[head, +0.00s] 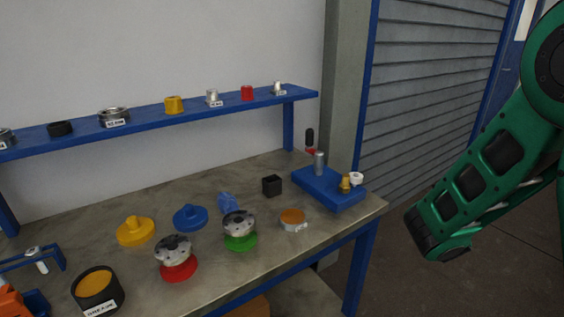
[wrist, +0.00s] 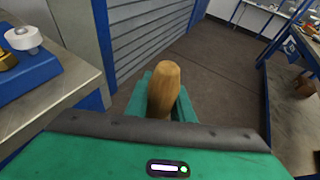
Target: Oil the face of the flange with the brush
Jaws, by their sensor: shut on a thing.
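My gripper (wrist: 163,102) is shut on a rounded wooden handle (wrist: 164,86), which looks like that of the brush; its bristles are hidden. The gripper is over the floor, off the bench's right end, away from the flanges. In the head view only my green arm shows at the right, without the jaws. A flanged vessel with a grey bolted top and red base (head: 177,270) stands near the bench front. A similar one with a green base (head: 240,241) stands right of it. Both are upright. I cannot tell which flange is meant.
A black tub with amber content (head: 97,291), yellow (head: 135,232) and blue (head: 190,218) lids, a shallow orange-topped dish (head: 292,219), a black cup (head: 271,186) and a blue stand (head: 330,191) crowd the bench. A blue shelf (head: 150,114) runs behind.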

